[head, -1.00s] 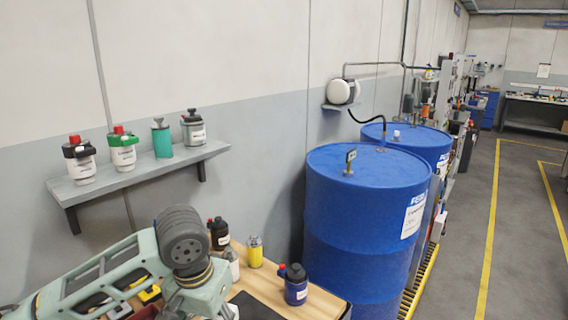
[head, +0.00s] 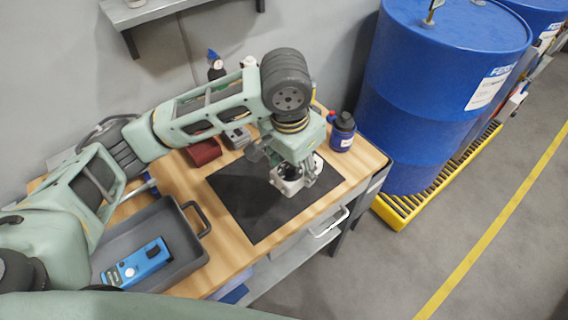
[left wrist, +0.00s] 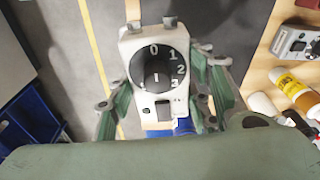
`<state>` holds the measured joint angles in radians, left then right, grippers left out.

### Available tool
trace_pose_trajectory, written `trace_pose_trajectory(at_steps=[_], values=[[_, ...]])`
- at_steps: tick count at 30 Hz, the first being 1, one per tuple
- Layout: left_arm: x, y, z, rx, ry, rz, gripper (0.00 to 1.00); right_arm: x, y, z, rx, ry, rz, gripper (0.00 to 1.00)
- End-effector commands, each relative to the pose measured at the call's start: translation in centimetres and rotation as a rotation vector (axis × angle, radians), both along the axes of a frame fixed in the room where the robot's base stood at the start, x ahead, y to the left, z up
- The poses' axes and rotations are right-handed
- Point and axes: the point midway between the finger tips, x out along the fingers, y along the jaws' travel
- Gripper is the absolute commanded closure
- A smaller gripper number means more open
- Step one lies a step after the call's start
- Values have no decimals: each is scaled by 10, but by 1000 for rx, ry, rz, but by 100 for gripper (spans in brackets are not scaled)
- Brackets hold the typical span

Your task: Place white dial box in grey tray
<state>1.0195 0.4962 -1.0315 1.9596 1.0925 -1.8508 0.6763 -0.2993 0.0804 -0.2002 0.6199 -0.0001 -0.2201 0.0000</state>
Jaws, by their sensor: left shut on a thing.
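The white dial box (head: 289,186) is over the right part of the black mat, held by my left gripper (head: 294,174). In the left wrist view, the box (left wrist: 155,45) shows a black dial with numbers, and the green fingers close on its two sides. I cannot tell whether the box touches the mat. The grey tray (head: 192,247) lies at the left front of the bench, with a blue meter (head: 138,264) in it and bare floor around that. My left arm partly covers the tray's left side. My right gripper is not in view.
The black mat (head: 245,205) covers the bench's middle. A dark red box (head: 203,152) and a grey device (head: 237,137) lie behind the mat. Blue drums (head: 440,90) stand to the right.

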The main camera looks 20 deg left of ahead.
Motion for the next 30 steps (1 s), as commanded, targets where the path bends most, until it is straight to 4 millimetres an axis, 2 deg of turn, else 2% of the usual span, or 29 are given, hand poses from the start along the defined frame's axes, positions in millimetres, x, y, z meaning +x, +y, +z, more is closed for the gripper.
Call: trace_pose_trajectory(at_steps=[2, 5, 8, 15, 19, 26, 30], values=[[-2, -15, 0, -3, 1, -65, 92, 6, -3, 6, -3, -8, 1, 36], [-2, -19, -5, -3, 0, -106, 92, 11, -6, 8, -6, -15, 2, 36], [2, -6, -15, 0, 0, -114, 92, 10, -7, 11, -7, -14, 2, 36], [17, 48, -47, 1, 1, -112, 92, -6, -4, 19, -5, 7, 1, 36], [24, 71, -62, 0, 0, -114, 92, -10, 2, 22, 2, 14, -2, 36], [29, 88, -76, -3, -2, -117, 92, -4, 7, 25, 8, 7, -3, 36], [28, 88, -95, -3, 1, -118, 92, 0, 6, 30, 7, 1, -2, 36]])
